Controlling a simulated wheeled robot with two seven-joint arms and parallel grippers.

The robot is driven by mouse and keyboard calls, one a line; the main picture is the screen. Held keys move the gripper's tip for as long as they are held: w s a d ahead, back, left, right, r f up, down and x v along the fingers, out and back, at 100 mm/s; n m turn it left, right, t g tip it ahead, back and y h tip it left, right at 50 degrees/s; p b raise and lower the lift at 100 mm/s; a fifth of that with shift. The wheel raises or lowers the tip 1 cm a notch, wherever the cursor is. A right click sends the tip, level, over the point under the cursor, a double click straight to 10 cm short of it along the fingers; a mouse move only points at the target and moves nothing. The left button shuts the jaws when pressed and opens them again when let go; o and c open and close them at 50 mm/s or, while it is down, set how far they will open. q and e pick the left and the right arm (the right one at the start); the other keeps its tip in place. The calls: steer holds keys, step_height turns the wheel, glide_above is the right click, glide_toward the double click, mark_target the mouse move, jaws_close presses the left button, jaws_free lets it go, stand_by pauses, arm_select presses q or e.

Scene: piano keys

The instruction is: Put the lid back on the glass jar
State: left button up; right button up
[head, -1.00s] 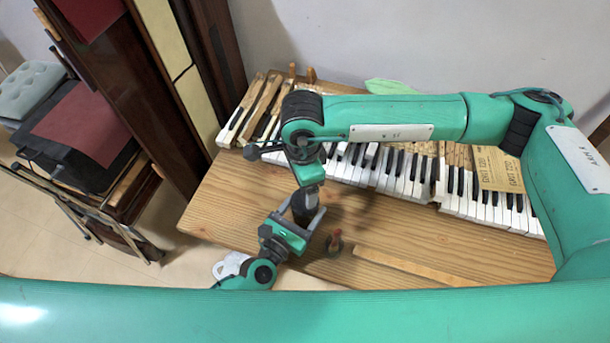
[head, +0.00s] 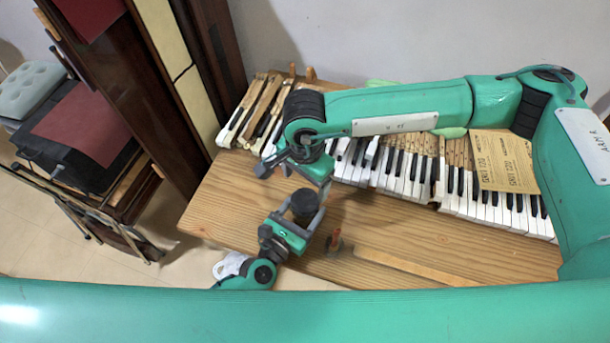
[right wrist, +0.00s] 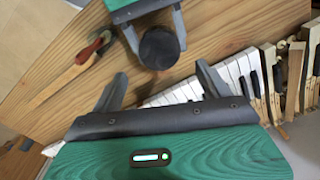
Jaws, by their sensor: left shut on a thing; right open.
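My left gripper (head: 303,211) is shut around the jar near the table's left front; only a dark round top, which looks like the lid (head: 303,199), shows clearly between its fingers. In the right wrist view the dark lid (right wrist: 159,48) lies between the left gripper's fingers. The jar's glass is hidden beneath it, so how well the lid sits cannot be told. My right gripper (right wrist: 160,72) is open and empty, with its fingertips apart and close to the lid in the picture.
A red-handled tool (head: 335,242) is on the wooden table (head: 235,205), near a long wooden strip (head: 415,265). Piano keys (head: 405,175) line the back, with tan paper packets (head: 505,160) on them. A dark cabinet (head: 150,95) stands left.

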mark_target(305, 200)
step_height(305, 200, down, 7)
steer(key=shift+f, duration=0.1)
stand_by(0.3)
steer(key=c, duration=1)
steer(key=o, duration=1.2)
steer(key=shift+c, duration=0.2)
steer(key=shift+r, duration=0.2)
step_height(305, 200, up, 12)
steer(key=shift+f, duration=0.1)
